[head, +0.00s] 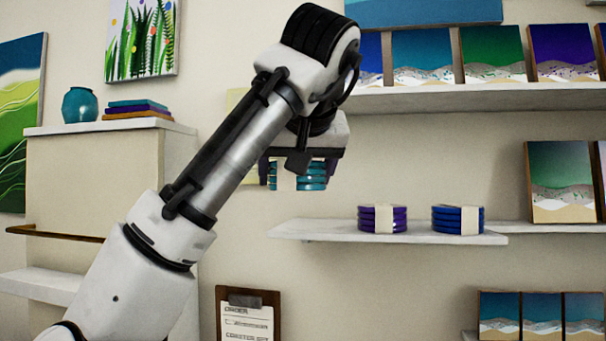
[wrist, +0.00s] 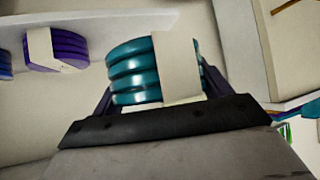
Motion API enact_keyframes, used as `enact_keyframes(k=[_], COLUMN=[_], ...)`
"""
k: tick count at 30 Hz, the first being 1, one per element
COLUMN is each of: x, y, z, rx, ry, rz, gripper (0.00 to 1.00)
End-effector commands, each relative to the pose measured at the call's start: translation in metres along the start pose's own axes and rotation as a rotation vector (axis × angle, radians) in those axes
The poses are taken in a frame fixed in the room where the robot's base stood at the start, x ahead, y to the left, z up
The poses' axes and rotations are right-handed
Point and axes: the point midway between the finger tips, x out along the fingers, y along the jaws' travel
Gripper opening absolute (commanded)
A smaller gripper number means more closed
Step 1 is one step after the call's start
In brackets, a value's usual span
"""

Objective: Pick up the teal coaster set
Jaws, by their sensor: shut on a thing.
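The teal coaster set (head: 312,177) is a stack of round teal coasters with a pale paper band around it. My gripper (head: 298,172) is shut on it and holds it in the air, above the left end of the white wall shelf (head: 330,235). In the wrist view the teal coaster set (wrist: 135,75) sits between the dark fingers of my gripper (wrist: 155,90), its band facing right of centre. Part of the stack is hidden behind my gripper in the head view.
A purple coaster set (head: 383,219) and a blue coaster set (head: 458,220) stand on the shelf's right part. An upper shelf (head: 450,99) holds several resin panels. A clipboard (head: 247,315) hangs below. A teal vase (head: 80,105) stands on a ledge at left.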

Motion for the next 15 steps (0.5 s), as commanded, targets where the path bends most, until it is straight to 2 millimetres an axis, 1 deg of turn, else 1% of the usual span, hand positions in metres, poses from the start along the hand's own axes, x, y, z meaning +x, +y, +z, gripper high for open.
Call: enact_keyframes(k=[1,6,9,15], x=[-0.010,-0.033,-0.046,-0.064], y=[-0.006,-0.018,-0.024,-0.034], z=[0.002,0.021,0.031,0.047], rx=[0.000,0.000,-0.001,-0.002], ry=[0.004,0.002,0.002,0.001], rz=[-0.006,-0.005,-0.004,-0.002], gripper=[0.47,0.47,0.47,0.47])
